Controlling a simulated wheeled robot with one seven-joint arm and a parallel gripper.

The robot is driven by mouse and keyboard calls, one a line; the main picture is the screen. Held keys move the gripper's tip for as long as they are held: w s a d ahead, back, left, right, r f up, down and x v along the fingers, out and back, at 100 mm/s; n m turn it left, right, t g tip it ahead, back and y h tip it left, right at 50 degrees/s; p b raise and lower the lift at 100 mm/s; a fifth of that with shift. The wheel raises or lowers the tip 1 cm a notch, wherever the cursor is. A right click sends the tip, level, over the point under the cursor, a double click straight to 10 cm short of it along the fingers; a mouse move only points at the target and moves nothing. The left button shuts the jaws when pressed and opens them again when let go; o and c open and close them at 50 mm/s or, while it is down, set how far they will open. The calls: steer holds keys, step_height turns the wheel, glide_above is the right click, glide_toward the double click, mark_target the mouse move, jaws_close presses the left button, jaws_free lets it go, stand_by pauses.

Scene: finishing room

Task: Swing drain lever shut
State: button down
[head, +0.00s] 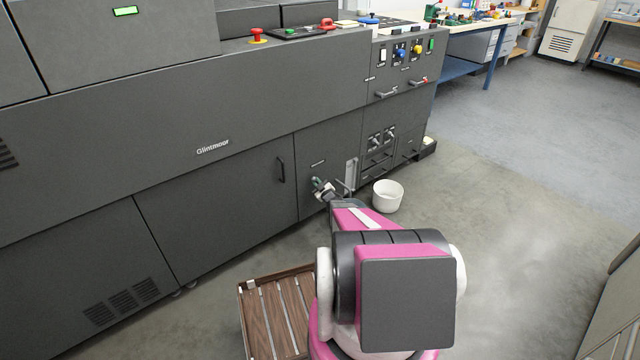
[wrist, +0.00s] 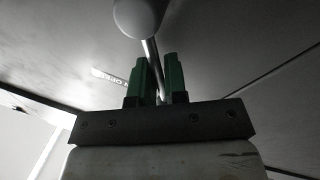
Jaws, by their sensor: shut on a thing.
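The drain lever (wrist: 150,52) shows in the wrist view as a thin metal rod with a pale round knob (wrist: 138,16) at its end. My gripper (wrist: 157,62) has its two green fingers on either side of the rod and is shut on it. In the head view my gripper (head: 319,184) is at the lower front panel of the dark grey machine (head: 240,100). The lever is too small and covered there to make out its angle.
A white bucket (head: 388,196) stands on the floor just right of my gripper. A slatted wooden platform (head: 270,318) lies on the floor beside my arm. Small handles and valves (head: 382,140) stick out from the panel to the right.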

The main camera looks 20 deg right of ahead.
mark_target(309, 188)
steer(key=n, duration=0.2)
steer(key=a+f+n+y, duration=0.1)
steer(key=n, duration=0.1)
steer(key=f+n, duration=0.1)
steer(key=n, duration=0.1)
steer(key=shift+s+a+f+t+y, duration=0.1)
steer(key=shift+s+a+t+y, duration=0.2)
steer(key=shift+s+a, duration=0.1)
steer(key=n, duration=0.2)
steer(key=f+n, duration=0.1)
steer(key=shift+a+f+n+y, duration=0.1)
steer(key=shift+a+n+y, duration=0.2)
steer(key=shift+y, duration=0.1)
steer(key=shift+s+f+n+y, duration=0.1)
steer(key=shift+f+n+y, duration=0.25)
steer(key=shift+n, duration=0.6)
steer(key=shift+f+n+y, duration=0.15)
steer(key=shift+f+n, duration=0.3)
steer(key=shift+n, duration=0.5)
steer(key=c, duration=1.2)
jaws_free()
steer(key=shift+o, duration=0.2)
